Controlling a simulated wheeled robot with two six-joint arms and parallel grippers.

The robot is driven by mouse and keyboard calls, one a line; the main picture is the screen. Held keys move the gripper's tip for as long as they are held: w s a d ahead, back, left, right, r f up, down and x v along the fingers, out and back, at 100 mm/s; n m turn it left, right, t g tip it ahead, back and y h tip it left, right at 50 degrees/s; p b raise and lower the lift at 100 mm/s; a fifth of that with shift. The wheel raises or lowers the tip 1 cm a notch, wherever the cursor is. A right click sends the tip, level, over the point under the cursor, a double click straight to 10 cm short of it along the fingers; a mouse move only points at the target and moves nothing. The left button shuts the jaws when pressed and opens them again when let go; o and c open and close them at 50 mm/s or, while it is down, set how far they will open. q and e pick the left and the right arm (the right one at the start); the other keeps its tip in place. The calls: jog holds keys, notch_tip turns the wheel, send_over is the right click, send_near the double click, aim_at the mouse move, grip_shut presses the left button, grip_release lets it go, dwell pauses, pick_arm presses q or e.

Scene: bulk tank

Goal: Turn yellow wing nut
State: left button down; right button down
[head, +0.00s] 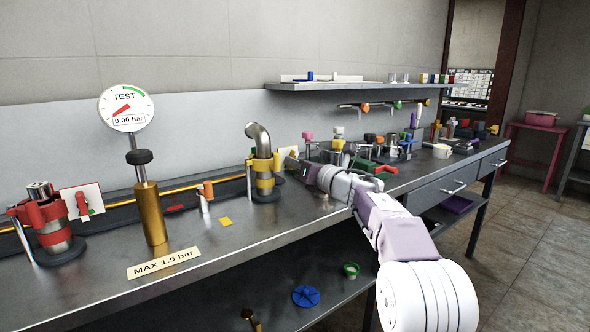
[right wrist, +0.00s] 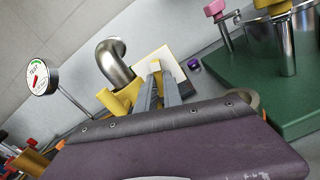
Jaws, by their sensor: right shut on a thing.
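The wing nut is mostly hidden there. My left gripper is not in view.
The TEST gauge (head: 127,107) reads 0.00 bar on a brass post (head: 150,212). A red-clamped fitting (head: 53,227) is at far left. A green base (right wrist: 265,90) with metal posts stands close right of the gripper. The bench front (head: 225,258) is mostly clear.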

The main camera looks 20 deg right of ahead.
jog(key=shift+f+n+b, duration=0.2)
jog(key=shift+n+b, duration=0.2)
jog(key=shift+n, duration=0.7)
jog(key=c, duration=1.8)
grip_release()
jog(key=shift+w, duration=0.1)
jog(key=shift+o, duration=0.2)
jog(key=shift+r, duration=0.1)
jog(key=v, duration=0.9)
jog(key=shift+b, duration=0.4)
